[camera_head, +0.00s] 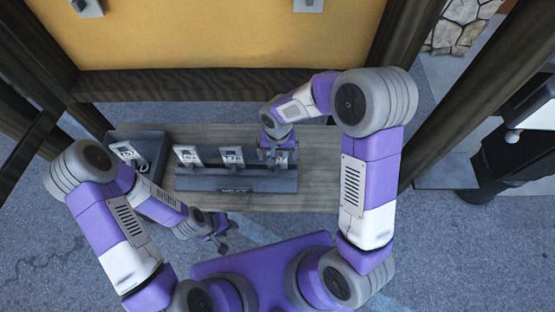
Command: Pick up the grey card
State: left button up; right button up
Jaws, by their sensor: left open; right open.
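Pale grey-white cards stand in a dark grey rack (235,184) on the wooden table: a left card (187,155), a middle card (231,156) and a right card (282,158). I cannot tell which one the task calls the grey card. My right gripper (272,153) is open over the right end of the rack, at the right card, and partly hides it. I cannot tell whether it touches the card. My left gripper (222,242) is open and empty, low in front of the table and apart from the cards.
A dark grey tray (155,143) left of the rack holds another pale card (128,153) and a small looped item. The wooden table (322,165) is bare to the right of the rack. A yellow board (210,35) in a dark wooden frame rises behind the table.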

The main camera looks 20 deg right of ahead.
jog(key=shift+f, duration=0.6)
jog(key=c, duration=1.1)
notch_tip(320, 180, up, 10)
jog(key=shift+r, duration=0.1)
jog(key=shift+c, duration=0.2)
